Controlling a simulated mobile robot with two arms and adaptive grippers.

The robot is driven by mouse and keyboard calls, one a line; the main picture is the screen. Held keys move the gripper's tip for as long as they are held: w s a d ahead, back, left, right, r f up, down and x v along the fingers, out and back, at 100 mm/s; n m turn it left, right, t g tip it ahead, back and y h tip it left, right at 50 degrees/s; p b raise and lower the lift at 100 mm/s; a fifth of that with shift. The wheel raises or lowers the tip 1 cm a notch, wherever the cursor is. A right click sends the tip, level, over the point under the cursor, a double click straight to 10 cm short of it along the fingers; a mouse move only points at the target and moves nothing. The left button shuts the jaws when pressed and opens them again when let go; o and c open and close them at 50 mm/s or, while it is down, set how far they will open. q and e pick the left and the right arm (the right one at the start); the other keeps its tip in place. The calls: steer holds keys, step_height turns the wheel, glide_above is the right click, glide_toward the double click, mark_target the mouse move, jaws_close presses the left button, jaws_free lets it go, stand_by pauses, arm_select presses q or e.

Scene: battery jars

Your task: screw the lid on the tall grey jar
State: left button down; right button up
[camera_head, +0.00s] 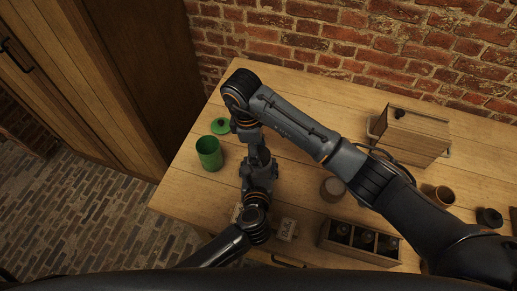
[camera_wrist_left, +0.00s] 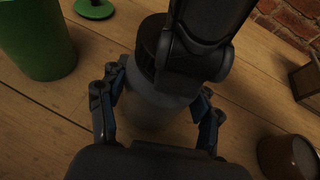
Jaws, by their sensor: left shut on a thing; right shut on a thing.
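The tall grey jar (camera_wrist_left: 155,105) stands in the left wrist view between the fingers of my left gripper (camera_wrist_left: 155,118), which is shut on its sides. A dark round piece, seemingly the lid (camera_wrist_left: 147,50), is at the jar's top under my right gripper (camera_wrist_left: 190,60). My right gripper reaches down from above and is shut on it. Whether the lid is seated or tilted I cannot tell. In the head view, my right gripper (camera_head: 249,136) is above my left gripper (camera_head: 258,172), and the arms mostly hide the jar and lid.
A green jar (camera_head: 209,155) and green lid (camera_head: 221,126) are left of my grippers. A round brown jar (camera_head: 332,190), a divided tray (camera_head: 350,254) with dark items, a wooden box (camera_head: 412,137), a brown pot (camera_head: 443,196) and a dark piece (camera_head: 489,217) are to the right.

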steer(key=shift+m, duration=0.9)
steer(key=o, duration=0.7)
step_height(320, 180, up, 4)
steer(key=shift+w+f, duration=0.15)
steer(key=shift+f, duration=0.05)
steer(key=shift+r, duration=0.45)
steer(key=shift+c, duration=0.5)
